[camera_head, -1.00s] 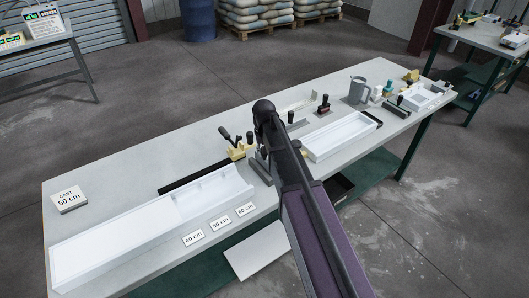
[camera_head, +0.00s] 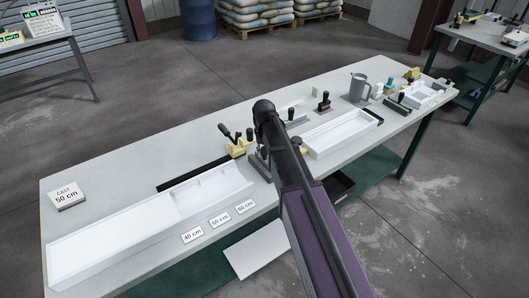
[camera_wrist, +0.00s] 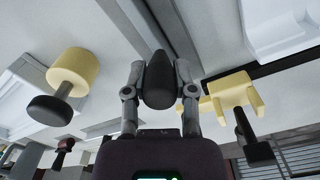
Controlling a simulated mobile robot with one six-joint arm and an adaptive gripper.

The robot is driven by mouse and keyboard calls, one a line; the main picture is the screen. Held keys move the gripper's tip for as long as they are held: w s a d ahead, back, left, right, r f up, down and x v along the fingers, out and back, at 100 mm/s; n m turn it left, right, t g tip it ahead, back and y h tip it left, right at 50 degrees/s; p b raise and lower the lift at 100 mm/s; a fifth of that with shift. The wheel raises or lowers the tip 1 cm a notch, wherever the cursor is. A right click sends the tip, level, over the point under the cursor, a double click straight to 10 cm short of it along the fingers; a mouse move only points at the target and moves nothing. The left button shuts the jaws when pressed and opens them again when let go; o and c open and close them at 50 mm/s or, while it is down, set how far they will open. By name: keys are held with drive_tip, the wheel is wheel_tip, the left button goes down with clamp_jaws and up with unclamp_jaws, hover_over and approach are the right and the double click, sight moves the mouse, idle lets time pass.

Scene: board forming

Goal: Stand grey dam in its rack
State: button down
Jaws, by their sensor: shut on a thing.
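My gripper (camera_wrist: 158,85) is shut on a dark, rounded handle (camera_wrist: 160,75) in the wrist view. A grey bar (camera_wrist: 138,22) shows behind the handle; it looks like the grey dam, but I cannot tell whether it touches anything. In the head view my gripper is mostly hidden behind my arm, at the right end of the long white mould (camera_head: 110,232). A grey piece (camera_head: 260,168) shows beside it there. I cannot make out the rack for certain.
A yellow forked clamp with a black handle (camera_wrist: 235,92) and a yellow round piece (camera_wrist: 74,70) flank my gripper. A second white tray (camera_head: 340,136), a grey jug (camera_head: 360,88) and small tools stand to the right.

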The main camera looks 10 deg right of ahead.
drive_tip(key=shift+f+b, duration=0.3)
drive_tip(key=shift+f, duration=0.05)
drive_tip(key=shift+c, duration=1.8)
unclamp_jaws()
drive_tip(key=shift+r, duration=0.15)
wheel_tip(320, 180, up, 9)
drive_tip(key=p, duration=0.9)
drive_tip(key=shift+r+p, duration=0.2)
drive_tip(key=shift+p, duration=0.15)
drive_tip(key=s+a, duration=0.6)
drive_tip(key=a, duration=0.6)
drive_tip(key=s+a+f+b, duration=0.1)
drive_tip(key=s+a, duration=0.6)
drive_tip(key=a, duration=0.6)
drive_tip(key=shift+w, duration=0.1)
drive_tip(key=s+d, duration=0.3)
drive_tip(key=d, duration=1.3)
drive_tip(key=s+d, duration=0.4)
drive_tip(key=d, duration=1.2)
drive_tip(key=shift+s, duration=0.25)
